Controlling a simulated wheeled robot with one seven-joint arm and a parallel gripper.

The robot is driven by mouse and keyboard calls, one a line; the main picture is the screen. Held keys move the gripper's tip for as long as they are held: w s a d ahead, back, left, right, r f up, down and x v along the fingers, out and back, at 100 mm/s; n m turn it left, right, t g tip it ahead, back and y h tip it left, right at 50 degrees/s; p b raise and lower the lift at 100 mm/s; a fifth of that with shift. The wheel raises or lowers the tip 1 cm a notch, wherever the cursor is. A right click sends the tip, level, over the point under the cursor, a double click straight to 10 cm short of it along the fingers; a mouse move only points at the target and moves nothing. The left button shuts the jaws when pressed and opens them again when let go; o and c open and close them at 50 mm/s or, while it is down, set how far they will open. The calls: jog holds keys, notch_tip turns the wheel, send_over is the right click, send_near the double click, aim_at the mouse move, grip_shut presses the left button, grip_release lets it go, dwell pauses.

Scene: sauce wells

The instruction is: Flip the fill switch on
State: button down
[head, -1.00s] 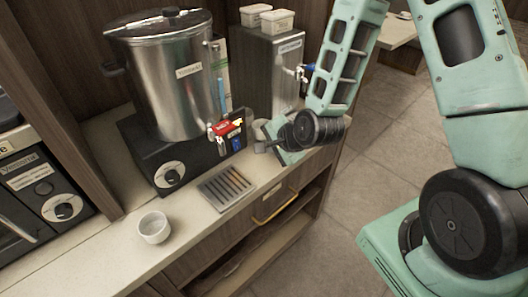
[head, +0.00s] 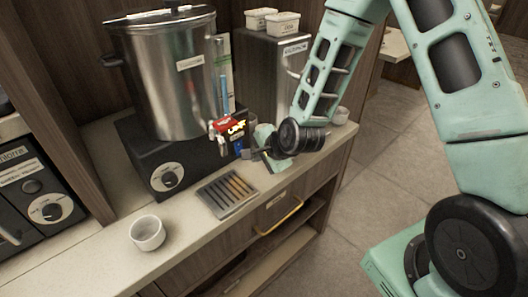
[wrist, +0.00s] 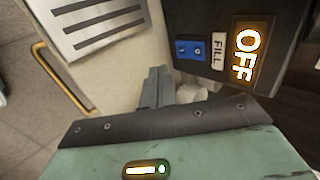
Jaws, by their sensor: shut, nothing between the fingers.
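The fill switch (wrist: 191,49) is a small blue rocker on the dark base (wrist: 228,18) of the steel urn (head: 172,85). A white FILL label (wrist: 218,50) and a lit OFF sign (wrist: 247,55) are beside it in the wrist view. In the head view the blue switch (head: 238,147) shows small, just left of my fingertips. My gripper (wrist: 157,75) is shut and empty. Its fingertips are close to the switch, apart from it in the wrist view. Which way the rocker is tipped is hard to tell.
A slotted drip tray (head: 228,193) and a white cup (head: 147,233) are on the counter. A red tap part (head: 226,125) is just above the switch. A grey dispenser (head: 270,70) stands behind my arm. A yellow drawer handle (head: 278,217) is below the counter edge.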

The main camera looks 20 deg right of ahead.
aim_at(239, 148)
jog(key=w, duration=0.1)
jog(key=w+a+f+p, duration=0.1)
jog(key=w, duration=0.2)
jog(key=shift+a+f+p, duration=0.15)
jog(key=shift+p, duration=0.15)
jog(key=shift+w+a+f, duration=0.1)
jog(key=shift+w, duration=0.2)
jog(key=shift+w+f, duration=0.1)
jog(key=shift+w, duration=0.1)
jog(key=shift+a+r+p, duration=0.1)
jog(key=shift+r+p, duration=0.25)
jog(key=shift+r, duration=0.55)
jog(key=shift+s, duration=0.1)
